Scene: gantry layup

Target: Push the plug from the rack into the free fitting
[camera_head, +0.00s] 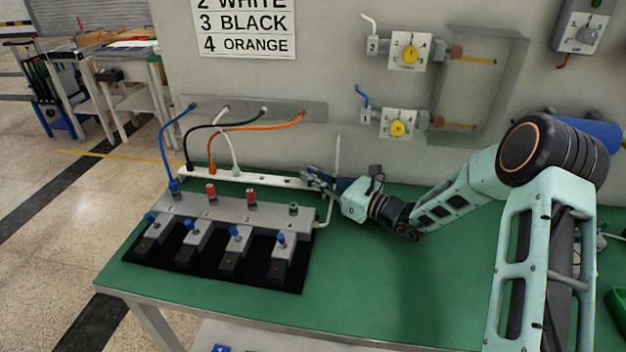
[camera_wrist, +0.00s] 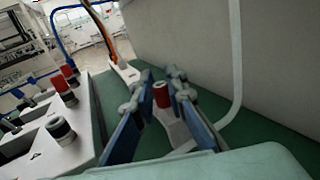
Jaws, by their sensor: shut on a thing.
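The red plug (camera_wrist: 160,95) stands upright at the near end of the white rack (camera_wrist: 176,130) in the wrist view. My gripper (camera_wrist: 155,90) has its fingers on both sides of it and is shut on it. In the head view my gripper (camera_head: 316,176) is at the rack's right end, hiding the plug there. The free fitting (camera_head: 293,209) is the rightmost on the grey manifold block (camera_head: 232,212), bare and upright. It also shows at the left of the wrist view (camera_wrist: 61,131). The two middle fittings hold red plugs (camera_head: 211,193) (camera_head: 251,196); the leftmost has a blue hose (camera_head: 166,150).
Blue-handled valves (camera_head: 236,233) line the block's front. Black, white and orange hoses (camera_head: 262,125) arch from the wall plate (camera_head: 310,110) to the rack. A thin pale pipe (camera_head: 331,207) rises beside the block. The green bench (camera_head: 400,285) is clear at front right.

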